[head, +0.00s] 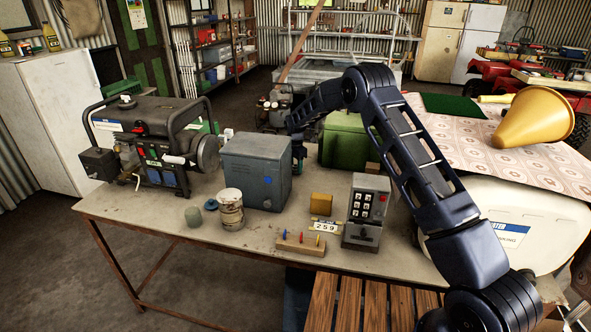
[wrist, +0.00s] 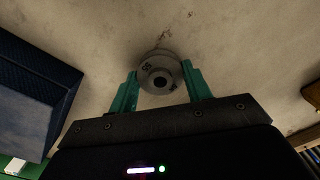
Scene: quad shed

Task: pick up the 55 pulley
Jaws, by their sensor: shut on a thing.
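The 55 pulley (wrist: 163,64) is a small grey round piece with a dark centre hole and a dark mark like "55" on its face. In the wrist view it sits between the two green fingers of my gripper (wrist: 160,80), which is shut on it. The tan table top (wrist: 100,30) shows behind it; I cannot tell whether the pulley touches it. In the head view my gripper (head: 298,156) is partly hidden behind the right side of the blue-grey box, and the pulley is hidden.
The blue-grey box (head: 256,172) stands close left of my gripper, the green box (head: 345,140) to its right. A generator (head: 150,150), a paint-stained can (head: 230,208), a keypad box (head: 366,212), a yellow block (head: 321,204) and a peg board (head: 300,244) stand on the table (head: 160,212).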

